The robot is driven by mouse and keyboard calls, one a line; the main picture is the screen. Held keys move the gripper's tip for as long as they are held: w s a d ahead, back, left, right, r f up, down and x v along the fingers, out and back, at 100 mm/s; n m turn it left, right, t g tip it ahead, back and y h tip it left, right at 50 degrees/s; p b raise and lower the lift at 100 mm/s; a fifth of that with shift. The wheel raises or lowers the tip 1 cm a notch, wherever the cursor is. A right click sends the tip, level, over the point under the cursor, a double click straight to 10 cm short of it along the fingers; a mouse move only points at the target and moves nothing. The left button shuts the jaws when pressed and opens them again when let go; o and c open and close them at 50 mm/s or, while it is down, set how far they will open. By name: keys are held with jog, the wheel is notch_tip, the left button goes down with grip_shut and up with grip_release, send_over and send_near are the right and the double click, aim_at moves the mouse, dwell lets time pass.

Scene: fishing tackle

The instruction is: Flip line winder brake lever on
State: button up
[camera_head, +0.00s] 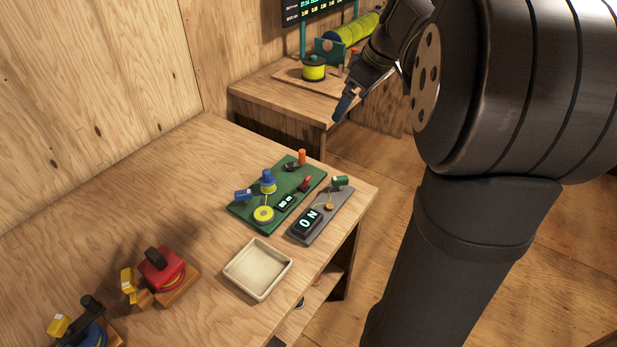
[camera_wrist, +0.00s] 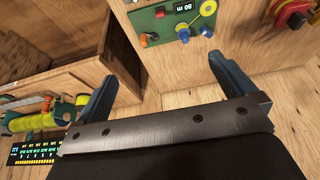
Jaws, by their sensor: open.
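A green board (camera_head: 243,213) on the workbench carries a blue-topped post, a yellow wheel, a small display (camera_head: 286,202) reading about 80 m, and an orange knob (camera_head: 302,157) beside a dark disc. It looks like the line winder. A short red lever (camera_head: 304,183) sits near its right edge; whether it is on or off I cannot tell. The board also shows at the top of the wrist view (camera_wrist: 165,27), with the red lever (camera_wrist: 159,13). My gripper (camera_head: 345,103) is open and empty, up and behind the board, clear of it. Its fingers (camera_wrist: 162,68) are spread apart.
A grey plate (camera_head: 299,238) with a display stands right of the board. A cream tray (camera_head: 258,286) is in front. Red (camera_head: 162,268) and blue (camera_head: 88,334) reels stand lower left. A second table (camera_head: 262,87) behind holds yellow spools; a gap separates the tables.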

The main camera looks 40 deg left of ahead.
jog(key=shift+v, duration=0.8)
